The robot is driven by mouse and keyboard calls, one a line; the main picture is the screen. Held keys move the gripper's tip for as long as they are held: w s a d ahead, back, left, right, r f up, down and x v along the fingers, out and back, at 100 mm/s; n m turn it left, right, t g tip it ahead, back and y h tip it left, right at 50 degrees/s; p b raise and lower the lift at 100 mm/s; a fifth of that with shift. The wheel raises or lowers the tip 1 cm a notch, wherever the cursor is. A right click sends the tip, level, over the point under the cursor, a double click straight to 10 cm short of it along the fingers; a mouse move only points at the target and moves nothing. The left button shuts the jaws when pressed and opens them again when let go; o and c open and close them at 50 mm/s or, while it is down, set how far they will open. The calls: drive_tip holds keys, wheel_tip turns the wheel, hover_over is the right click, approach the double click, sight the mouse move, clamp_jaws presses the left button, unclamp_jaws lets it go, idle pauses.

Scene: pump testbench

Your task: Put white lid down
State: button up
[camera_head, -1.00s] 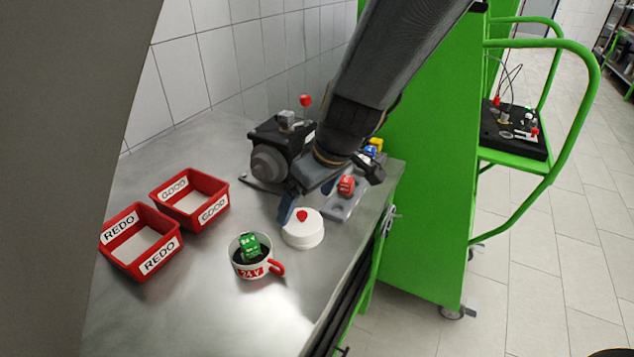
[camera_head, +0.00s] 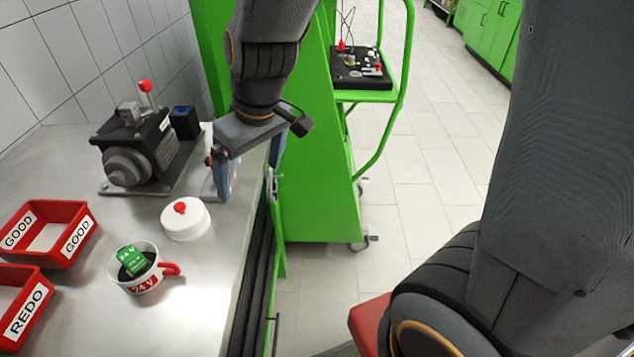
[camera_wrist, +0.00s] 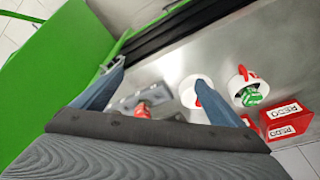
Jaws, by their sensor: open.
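The white lid (camera_head: 185,221) with a red knob lies flat on the metal table, right of the cup. It also shows in the wrist view (camera_wrist: 189,92), partly covered by one finger. My gripper (camera_head: 222,178) is open and empty, above the table's right edge, behind and to the right of the lid. In the wrist view my two fingers (camera_wrist: 162,84) are spread wide. The white cup (camera_head: 140,283) with a red handle and "24 V" print stands upright left of the lid, apart from it, with green blocks (camera_head: 133,259) inside.
The red GOOD bin (camera_head: 75,243) and red REDO bin (camera_head: 35,318) stand at the left. A dark pump (camera_head: 135,155) stands behind the lid. A grey tray with a red block (camera_wrist: 142,108) lies near my fingers. The table's front is clear.

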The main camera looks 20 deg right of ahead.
drive_tip(key=s+d+f+m+h, duration=0.1)
drive_tip(key=s+d+m, duration=0.1)
drive_tip(key=d, duration=0.4)
drive_tip(key=s+d+f+m, duration=0.2)
drive_tip(key=s+d+m, duration=0.1)
drive_tip(key=d, duration=0.4)
drive_tip(key=shift+s+d+f+m+g+h, duration=0.15)
drive_tip(key=shift+s+f+m+g+h, duration=0.15)
drive_tip(key=shift+m+g+h, duration=0.1)
drive_tip(key=shift+w+f+b, duration=0.1)
drive_tip(key=shift+f+b, duration=0.2)
drive_tip(key=shift+f, duration=0.1)
